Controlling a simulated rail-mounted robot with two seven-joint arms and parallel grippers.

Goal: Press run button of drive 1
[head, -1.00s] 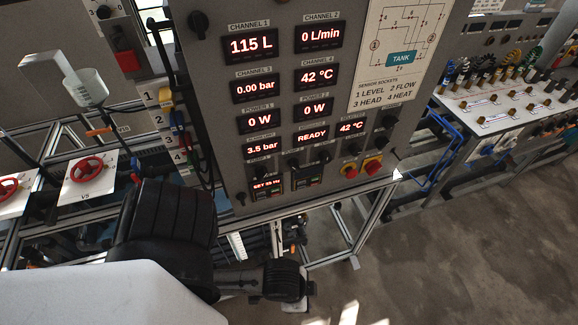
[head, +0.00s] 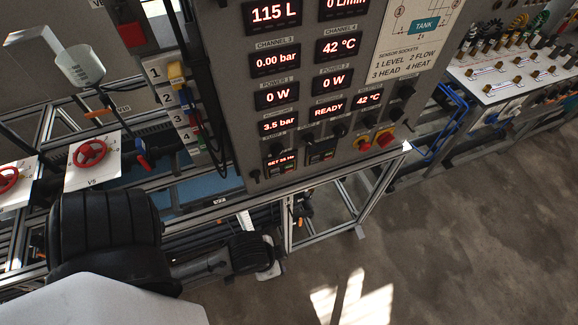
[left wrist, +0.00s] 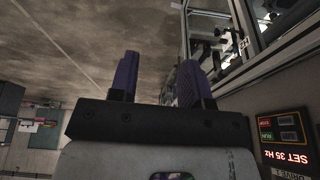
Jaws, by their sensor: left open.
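The drive 1 unit (head: 281,164) is a small dark box with a red "SET 35 Hz" display, low on the left of the grey panel in the head view. In the left wrist view the drive 1 unit (left wrist: 286,140) shows upside down at the right edge, with small coloured keys beside its display. My right gripper is not in view.
A second drive unit (head: 321,151) sits right of drive 1. Red and yellow knobs (head: 375,140) are further right. A metal frame rail (head: 310,180) runs under the panel. Red valve wheels (head: 91,153) stand at left. The floor at right is clear.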

